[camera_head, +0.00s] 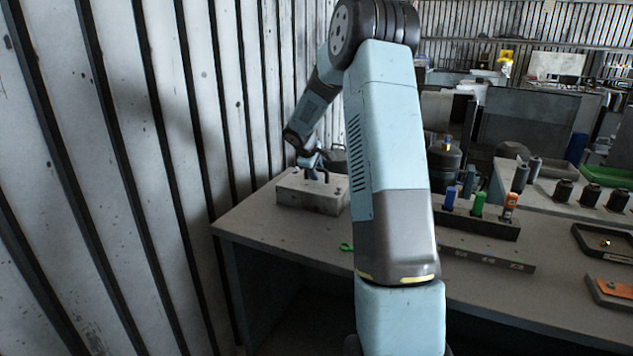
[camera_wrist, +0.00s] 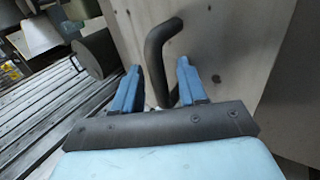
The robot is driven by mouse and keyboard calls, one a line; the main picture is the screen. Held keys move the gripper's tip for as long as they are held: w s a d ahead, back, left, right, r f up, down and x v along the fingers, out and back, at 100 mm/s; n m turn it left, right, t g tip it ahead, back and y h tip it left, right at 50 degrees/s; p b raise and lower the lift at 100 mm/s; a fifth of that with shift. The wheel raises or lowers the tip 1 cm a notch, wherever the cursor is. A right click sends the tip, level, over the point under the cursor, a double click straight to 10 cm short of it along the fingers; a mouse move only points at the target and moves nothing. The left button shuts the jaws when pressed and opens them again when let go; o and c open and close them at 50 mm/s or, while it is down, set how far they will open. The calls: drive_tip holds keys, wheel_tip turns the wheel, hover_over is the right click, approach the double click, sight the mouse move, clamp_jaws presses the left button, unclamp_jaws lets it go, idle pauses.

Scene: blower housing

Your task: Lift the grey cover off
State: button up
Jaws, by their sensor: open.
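The grey cover (camera_head: 308,193) is a pale box-like block at the far left end of the bench, by the ribbed wall. In the wrist view its flat face (camera_wrist: 235,45) fills the upper right. A dark bent handle (camera_wrist: 156,50) stands out from that face. My gripper (camera_wrist: 155,88) has its two blue fingers apart, one on each side of the handle, with gaps visible between. Whether either finger touches the handle I cannot tell. In the head view my gripper (camera_head: 314,170) is small and sits right over the cover, and the handle is partly hidden.
The bench (camera_head: 300,232) has bare room in front of the cover, with a small green item (camera_head: 346,247) on it. A dark rack (camera_head: 480,222) holds blue, green and orange pieces to the right. Trays (camera_head: 607,243) lie farther right. The ribbed wall (camera_head: 130,180) is close on the left.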

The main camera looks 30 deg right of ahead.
drive_tip(key=shift+c, duration=0.2)
clamp_jaws()
idle(0.5)
drive_tip(key=shift+w+r, duration=0.1)
drive_tip(key=shift+r, duration=0.15)
wheel_tip(320, 180, up, 2)
drive_tip(key=shift+r, duration=0.2)
drive_tip(key=s+r, duration=1.1)
drive_tip(key=s, duration=0.3)
wheel_tip(320, 180, up, 7)
drive_tip(key=shift+d, duration=0.2)
